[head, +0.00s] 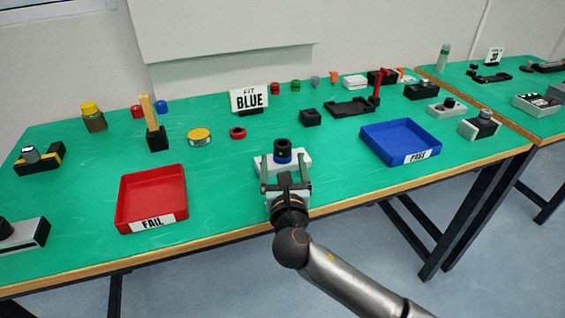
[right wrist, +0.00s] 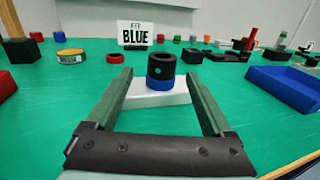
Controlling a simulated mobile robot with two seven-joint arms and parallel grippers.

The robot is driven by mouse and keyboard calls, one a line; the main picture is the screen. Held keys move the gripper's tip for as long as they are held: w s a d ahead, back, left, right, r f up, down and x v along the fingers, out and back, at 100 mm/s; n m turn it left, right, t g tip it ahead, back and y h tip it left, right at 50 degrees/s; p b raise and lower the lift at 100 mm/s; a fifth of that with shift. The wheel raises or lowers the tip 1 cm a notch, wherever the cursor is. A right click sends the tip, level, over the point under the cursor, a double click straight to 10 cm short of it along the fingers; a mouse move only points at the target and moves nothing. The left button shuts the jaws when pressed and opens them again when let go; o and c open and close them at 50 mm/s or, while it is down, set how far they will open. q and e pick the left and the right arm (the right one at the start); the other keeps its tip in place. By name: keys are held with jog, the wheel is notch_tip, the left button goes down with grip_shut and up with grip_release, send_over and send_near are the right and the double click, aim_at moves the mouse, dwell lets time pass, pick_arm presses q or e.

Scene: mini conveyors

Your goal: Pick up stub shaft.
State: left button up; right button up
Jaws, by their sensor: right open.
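A black cylinder with a blue band at its foot, which looks like the stub shaft (head: 283,146), stands upright on a white block (head: 298,165) near the table's front edge. The right wrist view shows the shaft (right wrist: 161,67) with a hole in its top and a small light spot on its side. My right gripper (head: 283,158) is open, its two green-grey fingers level and pointing at the shaft. In the right wrist view the shaft stands between and just beyond the fingertips (right wrist: 158,76), apart from both. My left gripper is out of view.
A red FAIL tray (head: 181,193) lies to the left and a blue PASS tray (head: 373,138) to the right. A FIT BLUE sign (head: 250,98) stands behind the shaft. A red ring (head: 238,132) and a black block (head: 310,117) lie nearby. Green tabletop is clear beside the white block.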

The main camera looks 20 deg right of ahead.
aim_at(283, 151)
jog(key=x, duration=0.5)
jog(key=shift+w+d+r+b, duration=0.2)
jog(key=shift+w+r+b, duration=0.15)
jog(key=shift+b, duration=0.05)
grip_shut()
dwell(0.4)
